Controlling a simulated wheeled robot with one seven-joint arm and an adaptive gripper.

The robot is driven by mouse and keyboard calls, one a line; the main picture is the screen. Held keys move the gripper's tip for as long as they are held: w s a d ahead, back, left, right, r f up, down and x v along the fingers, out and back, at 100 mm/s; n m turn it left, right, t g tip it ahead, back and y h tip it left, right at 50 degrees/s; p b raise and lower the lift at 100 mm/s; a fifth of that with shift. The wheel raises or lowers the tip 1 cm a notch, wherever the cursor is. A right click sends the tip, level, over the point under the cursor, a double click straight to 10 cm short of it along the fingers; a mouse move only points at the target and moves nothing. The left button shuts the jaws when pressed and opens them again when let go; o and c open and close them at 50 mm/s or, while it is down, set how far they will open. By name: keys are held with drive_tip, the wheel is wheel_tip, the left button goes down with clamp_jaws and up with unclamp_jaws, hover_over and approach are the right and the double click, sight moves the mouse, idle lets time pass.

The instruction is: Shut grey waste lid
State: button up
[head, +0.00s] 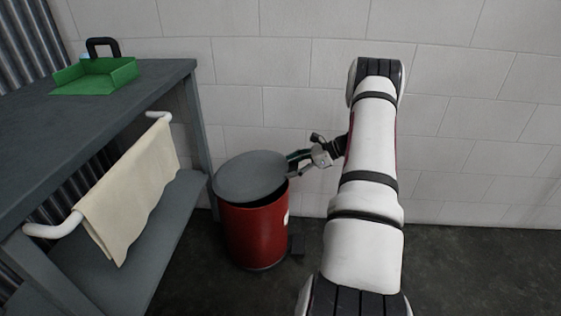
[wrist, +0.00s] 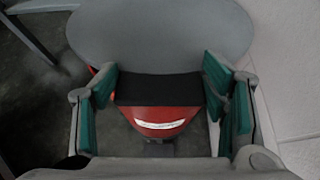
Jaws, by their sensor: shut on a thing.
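The grey waste lid (head: 250,177) sits slightly raised and tilted over the red waste bin (head: 255,232), with a dark gap below its right edge. My gripper (head: 291,165) is at the lid's right edge and shut on it. In the wrist view the round lid (wrist: 160,35) fills the top, and my gripper (wrist: 160,88) has its green-padded fingers widely spaced at the lid's near edge. The dark opening shows between the fingers, above the red bin front (wrist: 155,115) with its white label. The exact contact of the fingertips is hard to see.
A dark workbench (head: 130,95) with a green tray (head: 97,77) stands left of the bin. A cream towel (head: 130,190) hangs on its white rail. A white block wall (head: 450,130) is close behind. A small dark pedal (head: 298,243) is at the bin's foot.

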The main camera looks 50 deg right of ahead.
wheel_tip(320, 180, down, 9)
drive_tip(key=s+t+y+b, duration=0.1)
drive_tip(key=t, duration=0.1)
drive_tip(key=shift+s+d+r+y+b, duration=0.2)
drive_tip(key=shift+s+d+y+b, duration=0.1)
drive_tip(key=shift+d, duration=0.05)
drive_tip(key=o, duration=1.7)
drive_tip(key=shift+w, duration=0.1)
drive_tip(key=shift+w+r, duration=0.1)
drive_tip(key=shift+r, duration=0.05)
drive_tip(key=shift+r, duration=0.1)
drive_tip(key=v, duration=1.2)
drive_tip(key=shift+f, duration=0.3)
